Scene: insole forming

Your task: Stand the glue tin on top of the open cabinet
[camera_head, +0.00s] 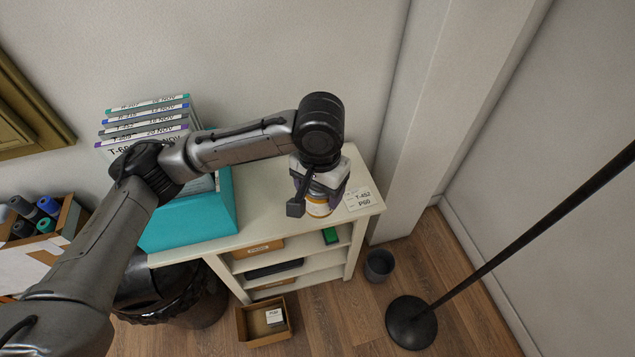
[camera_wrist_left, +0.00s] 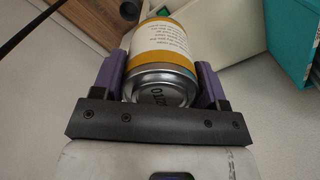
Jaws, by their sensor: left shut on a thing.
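The glue tin (camera_head: 319,209) has a white and yellow label and a bare metal end. My left gripper (camera_head: 317,197) is shut on it, over the right part of the open cabinet's cream top (camera_head: 262,208). In the left wrist view the tin (camera_wrist_left: 162,55) sits between the two purple fingers (camera_wrist_left: 160,75), its metal end towards the camera. In the head view the gripper hides most of the tin, and I cannot tell whether its base touches the top. My right gripper is not in view.
A teal file box (camera_head: 190,228) with several folders stands on the cabinet's left part. A paper label (camera_head: 358,199) lies at its right end.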

